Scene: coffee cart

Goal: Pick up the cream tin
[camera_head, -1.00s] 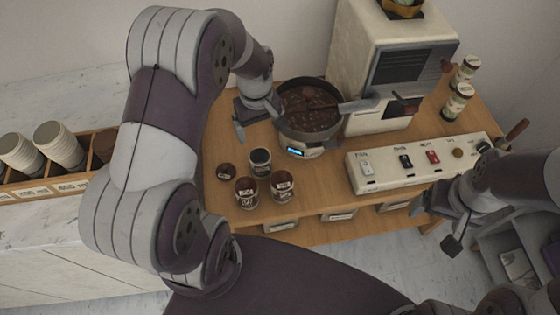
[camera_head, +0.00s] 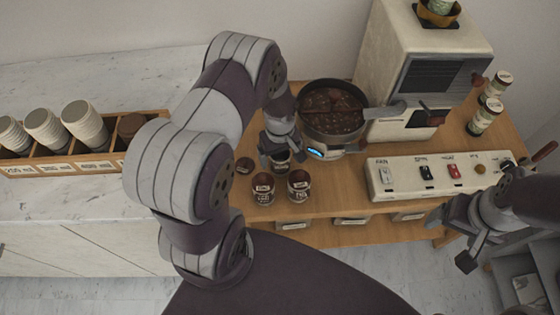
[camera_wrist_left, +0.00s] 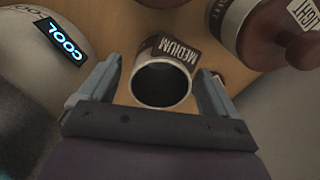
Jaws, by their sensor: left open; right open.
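A small open tin (camera_head: 282,168) with a pale rim and a dark label stands on the wooden counter beside the round pan, mostly hidden by my left gripper (camera_head: 280,155) in the head view. I take it for the cream tin. In the left wrist view the tin (camera_wrist_left: 172,47) is labelled MEDIUM and its mouth shows dark and empty-looking. My left gripper (camera_wrist_left: 160,80) is open there, with one finger on each side of the tin. Gaps show between fingers and tin. My right gripper (camera_head: 449,240) is open and empty, past the counter's front edge.
The pan of beans (camera_head: 333,110) sits close behind right, above a COOL display (camera_wrist_left: 62,42). A switch panel (camera_head: 440,174) lies further right.

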